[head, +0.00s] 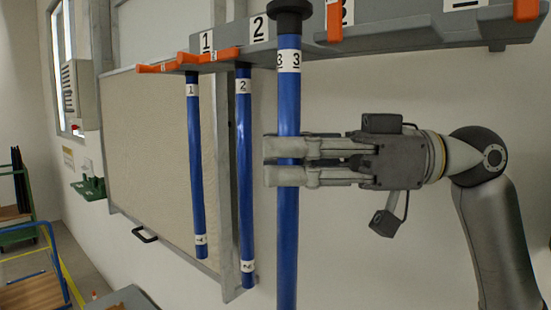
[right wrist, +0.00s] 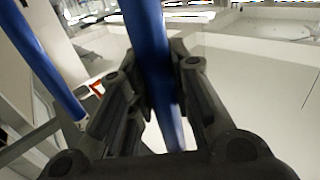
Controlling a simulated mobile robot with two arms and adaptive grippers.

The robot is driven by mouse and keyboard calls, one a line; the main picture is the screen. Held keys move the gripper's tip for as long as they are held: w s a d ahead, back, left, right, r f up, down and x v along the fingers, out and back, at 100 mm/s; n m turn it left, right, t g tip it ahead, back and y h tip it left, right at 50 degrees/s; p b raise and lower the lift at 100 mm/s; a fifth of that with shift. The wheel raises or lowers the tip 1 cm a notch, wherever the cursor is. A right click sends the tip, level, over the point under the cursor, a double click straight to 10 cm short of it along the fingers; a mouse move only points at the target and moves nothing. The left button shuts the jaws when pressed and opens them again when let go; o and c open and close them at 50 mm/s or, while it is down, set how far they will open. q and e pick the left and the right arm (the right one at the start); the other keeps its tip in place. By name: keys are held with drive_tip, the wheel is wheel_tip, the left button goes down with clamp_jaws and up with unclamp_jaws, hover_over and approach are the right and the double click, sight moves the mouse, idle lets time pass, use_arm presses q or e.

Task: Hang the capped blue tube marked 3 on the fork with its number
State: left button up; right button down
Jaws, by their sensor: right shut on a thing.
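The blue tube marked 3 (head: 288,100) stands upright in the head view, with a black cap (head: 290,8) at its top and a white number label just below. My right gripper (head: 275,161) is shut around it below the label. In the right wrist view the tube (right wrist: 150,50) passes between the fingers. The number 3 plate (head: 347,11) is on the grey rail (head: 400,32), with an orange fork prong (head: 334,22) beside it. The tube is left of this plate and in front of the rail. My left gripper is not in view.
Blue tubes marked 1 (head: 194,150) and 2 (head: 243,160) hang from the rail's left part, close left of the held tube. Another orange prong (head: 526,9) is at the far right. A beige board (head: 150,150) is behind. The wall below the rail's right part is clear.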

drive_tip(key=w+d+f, duration=0.1)
drive_tip(key=w+d, duration=0.4)
idle(0.8)
drive_tip(key=shift+f, duration=0.1)
drive_tip(key=c, duration=1.2)
unclamp_jaws()
drive_tip(key=shift+c, duration=0.2)
